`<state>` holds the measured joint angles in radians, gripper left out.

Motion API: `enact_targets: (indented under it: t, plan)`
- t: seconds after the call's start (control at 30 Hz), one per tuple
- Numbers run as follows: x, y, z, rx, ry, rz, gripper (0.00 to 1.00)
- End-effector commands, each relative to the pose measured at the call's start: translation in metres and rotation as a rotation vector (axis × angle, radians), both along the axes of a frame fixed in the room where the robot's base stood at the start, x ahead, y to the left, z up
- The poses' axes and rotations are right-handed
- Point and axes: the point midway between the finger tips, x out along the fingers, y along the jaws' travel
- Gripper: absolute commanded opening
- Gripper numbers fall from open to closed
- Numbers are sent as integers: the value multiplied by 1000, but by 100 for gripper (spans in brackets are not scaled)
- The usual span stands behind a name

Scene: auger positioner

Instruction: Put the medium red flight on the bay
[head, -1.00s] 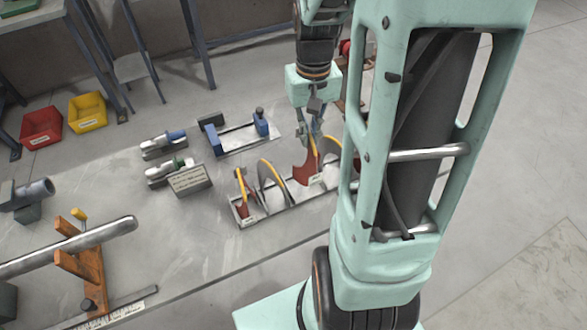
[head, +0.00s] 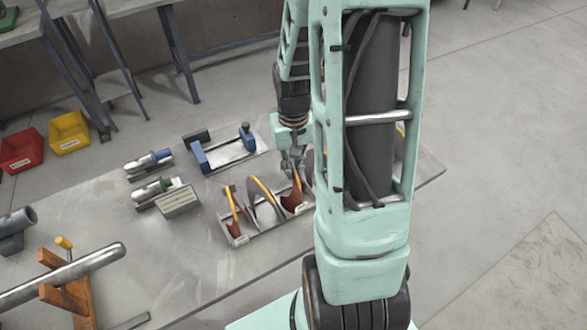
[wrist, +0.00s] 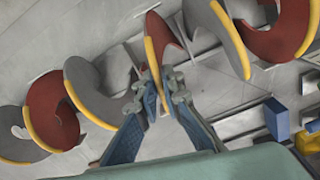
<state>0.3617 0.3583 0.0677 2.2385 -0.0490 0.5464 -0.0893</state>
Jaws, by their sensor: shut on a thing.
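A rack (head: 238,240) on the table holds a row of curved flights with yellow edges. My gripper (head: 293,167) is over its right part, shut on the upper yellow edge of a red flight (head: 292,201). In the wrist view my gripper (wrist: 156,82) has both fingertips on this edge of the red flight (wrist: 165,32). I cannot tell whether the flight is seated or slightly lifted. Another red flight (wrist: 48,108) and a grey one (wrist: 90,88) are to its left; a grey flight (wrist: 213,32) and a red one (wrist: 275,32) are to its right. I cannot tell which part is the bay.
Behind the rack are a blue-ended stand (head: 222,156) and a grey block (head: 178,203). An orange stand (head: 68,290) with a long metal tube (head: 70,275) is at front left. Red (head: 21,150) and yellow (head: 69,131) bins stand far left. My arm hides the rack's right end.

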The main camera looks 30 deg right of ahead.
Motion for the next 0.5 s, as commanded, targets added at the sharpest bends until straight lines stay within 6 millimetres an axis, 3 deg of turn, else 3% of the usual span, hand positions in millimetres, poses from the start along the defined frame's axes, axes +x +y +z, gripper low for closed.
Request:
enact_targets:
  t: [0.43,0.5]
  plan:
    - [1,0,-7,-1,-3,1,0]
    - [0,0,-7,0,-1,1,13]
